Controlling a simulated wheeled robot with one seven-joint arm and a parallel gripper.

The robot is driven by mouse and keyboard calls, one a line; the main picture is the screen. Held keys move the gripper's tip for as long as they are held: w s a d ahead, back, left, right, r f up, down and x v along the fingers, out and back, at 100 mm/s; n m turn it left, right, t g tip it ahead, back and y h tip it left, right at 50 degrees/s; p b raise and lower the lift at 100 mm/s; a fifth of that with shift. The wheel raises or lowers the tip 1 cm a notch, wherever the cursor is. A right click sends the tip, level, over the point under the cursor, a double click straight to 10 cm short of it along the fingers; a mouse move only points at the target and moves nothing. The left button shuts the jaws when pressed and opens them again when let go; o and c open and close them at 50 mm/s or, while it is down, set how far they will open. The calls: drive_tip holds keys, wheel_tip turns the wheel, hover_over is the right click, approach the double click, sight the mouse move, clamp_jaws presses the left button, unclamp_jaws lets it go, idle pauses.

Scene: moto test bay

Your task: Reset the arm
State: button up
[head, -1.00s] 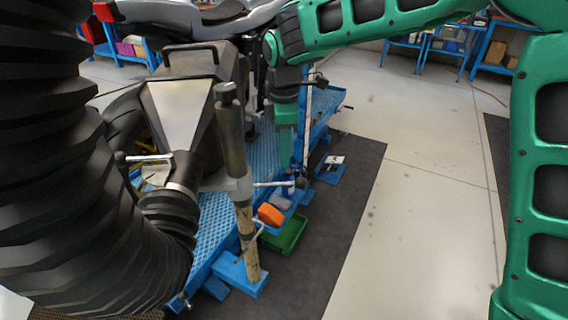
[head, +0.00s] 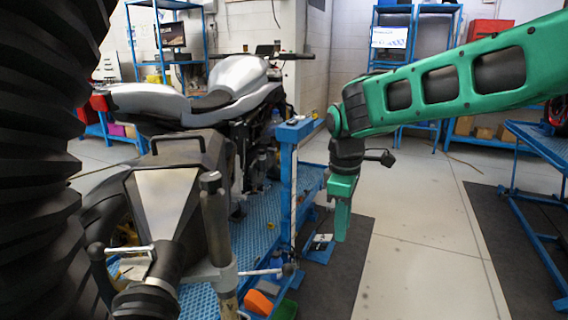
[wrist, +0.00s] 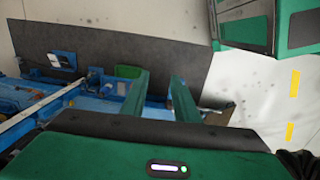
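My green arm reaches in from the right in the head view, and my gripper (head: 342,215) hangs pointing down, to the right of the blue post of the motorcycle lift. In the wrist view my gripper (wrist: 161,78) shows two green fingers spread apart with nothing between them. The dark floor mat shows beyond the fingertips. The gripper looks clear of the lift and touches nothing that I can see.
A silver motorcycle (head: 235,85) stands on the blue lift (head: 240,240). A large black hose fills the left side. An orange object (head: 259,303) lies low beside the lift. A blue bench (head: 540,150) stands at right. Pale floor (head: 425,235) between is clear.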

drive_tip(key=s+d+m, duration=0.5)
drive_tip(key=s+d, duration=0.1)
drive_tip(key=d, duration=0.4)
drive_tip(key=s+d+m, duration=0.5)
drive_tip(key=s+d, duration=0.1)
drive_tip(key=d, duration=0.4)
drive_tip(key=s+d+f+m, duration=0.2)
drive_tip(key=s+d+m, duration=0.1)
drive_tip(key=s, duration=0.5)
drive_tip(key=s+d+f+m, duration=0.2)
drive_tip(key=s+d+m, duration=0.2)
drive_tip(key=s, duration=0.5)
drive_tip(key=m, duration=0.2)
drive_tip(key=shift+s+d+m+y, duration=0.15)
drive_tip(key=shift+m+y, duration=0.15)
drive_tip(key=shift+y, duration=0.1)
drive_tip(key=shift+w+f+g, duration=0.2)
drive_tip(key=shift+w+g, duration=0.1)
drive_tip(key=shift+w, duration=0.35)
